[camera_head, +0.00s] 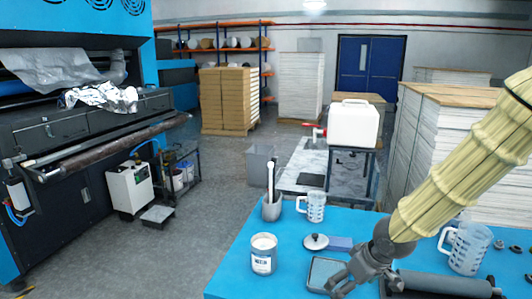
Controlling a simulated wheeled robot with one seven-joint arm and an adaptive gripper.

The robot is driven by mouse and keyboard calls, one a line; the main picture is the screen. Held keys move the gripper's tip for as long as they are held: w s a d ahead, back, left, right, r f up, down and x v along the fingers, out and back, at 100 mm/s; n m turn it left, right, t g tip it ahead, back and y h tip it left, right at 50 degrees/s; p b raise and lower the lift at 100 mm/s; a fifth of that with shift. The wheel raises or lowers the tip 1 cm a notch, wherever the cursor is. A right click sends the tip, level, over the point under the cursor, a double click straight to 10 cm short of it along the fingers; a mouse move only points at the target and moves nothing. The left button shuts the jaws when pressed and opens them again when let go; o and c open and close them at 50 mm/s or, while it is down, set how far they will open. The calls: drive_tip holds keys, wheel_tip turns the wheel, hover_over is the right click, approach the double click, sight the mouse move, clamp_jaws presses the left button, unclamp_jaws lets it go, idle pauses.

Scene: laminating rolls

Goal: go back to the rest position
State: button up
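My gripper (364,286) is at the lower right, at the end of my arm in its tan ribbed sleeve. It points down over the near part of the blue table (232,277), beside a shallow grey tray (318,271). Its dark fingers look spread apart, and I see nothing held between them. The fingers partly cover the tray's right side. I cannot tell how high they are above the table.
On the table are a white-and-blue can (264,254), a round lid (315,241), a grey pot (271,209), measuring jugs (316,206) (467,248) and a dark roller (445,284). A white canister (353,125) stands behind. The laminating machine (75,130) is left, across open floor.

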drive_tip(key=s+a+f+m+g, duration=0.1)
drive_tip(key=s+f+m, duration=0.1)
drive_tip(key=s+f, duration=0.75)
drive_tip(key=s+a+f+m+g, duration=0.2)
drive_tip(key=s+f, duration=0.2)
drive_tip(key=f, duration=1)
drive_tip(key=s+d+f+m+h, duration=0.1)
drive_tip(key=s+d+f, duration=0.1)
drive_tip(key=s+f, duration=0.4)
drive_tip(key=s+d+f+m+g+h, duration=0.1)
drive_tip(key=s+f, duration=0.5)
drive_tip(key=s, duration=0.6)
drive_tip(key=shift+d+f, duration=0.3)
drive_tip(key=shift+d, duration=0.35)
